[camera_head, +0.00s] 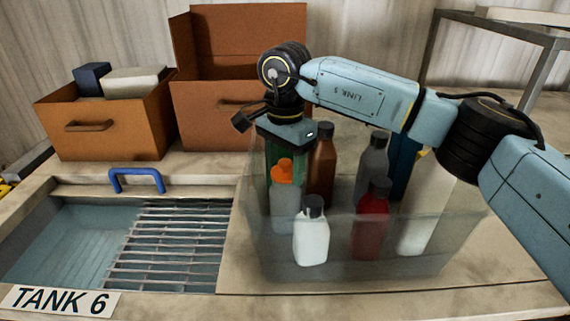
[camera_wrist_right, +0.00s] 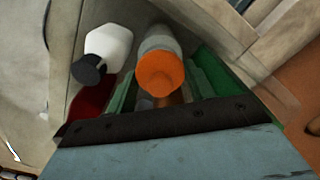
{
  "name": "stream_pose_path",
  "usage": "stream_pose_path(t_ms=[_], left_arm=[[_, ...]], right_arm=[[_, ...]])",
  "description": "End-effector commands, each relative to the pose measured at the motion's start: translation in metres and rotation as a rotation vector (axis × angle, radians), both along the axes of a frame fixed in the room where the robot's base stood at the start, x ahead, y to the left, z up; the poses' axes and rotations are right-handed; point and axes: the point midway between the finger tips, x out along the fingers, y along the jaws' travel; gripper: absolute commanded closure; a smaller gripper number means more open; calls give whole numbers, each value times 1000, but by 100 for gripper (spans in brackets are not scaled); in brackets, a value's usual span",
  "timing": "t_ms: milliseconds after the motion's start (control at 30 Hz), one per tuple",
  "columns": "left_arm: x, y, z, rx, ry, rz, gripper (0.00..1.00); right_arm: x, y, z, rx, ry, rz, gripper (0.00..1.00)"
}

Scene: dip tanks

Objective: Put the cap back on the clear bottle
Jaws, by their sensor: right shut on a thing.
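The clear bottle (camera_head: 285,209) stands inside a see-through bin, and an orange cap (camera_head: 282,172) is at its top. My right gripper (camera_head: 284,160) reaches down from above with its green fingers shut on the orange cap. In the right wrist view the orange cap (camera_wrist_right: 160,75) lies between the fingers (camera_wrist_right: 163,88), with the grey-clear bottle (camera_wrist_right: 160,38) right behind it. The cap looks in line with the bottle and touching it or very close; I cannot tell whether it is seated. My left gripper is not in view.
The see-through bin (camera_head: 350,262) also holds a white bottle (camera_head: 311,240), a red bottle (camera_head: 371,225), a brown bottle (camera_head: 322,170) and others close by. A tank with a grate (camera_head: 170,245) is at left. Orange-brown boxes (camera_head: 105,125) stand behind.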

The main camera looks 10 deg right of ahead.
Motion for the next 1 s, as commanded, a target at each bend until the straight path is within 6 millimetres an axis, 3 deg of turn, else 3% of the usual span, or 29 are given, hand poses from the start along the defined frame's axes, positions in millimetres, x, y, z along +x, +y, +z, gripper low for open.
stream_pose_path(t_ms=[233, 267, 433, 633, 800, 1000], left_arm=[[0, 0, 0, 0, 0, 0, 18], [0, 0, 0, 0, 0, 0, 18], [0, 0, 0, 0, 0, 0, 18], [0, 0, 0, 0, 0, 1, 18], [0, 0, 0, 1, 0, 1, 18], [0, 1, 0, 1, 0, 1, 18]], right_arm=[[0, 0, 0, 0, 0, 0, 72], [0, 0, 0, 0, 0, 0, 46], [0, 0, 0, 0, 0, 0, 24], [0, 0, 0, 0, 0, 0, 22], [0, 0, 0, 0, 0, 0, 1], [0, 0, 0, 0, 0, 0, 0]])
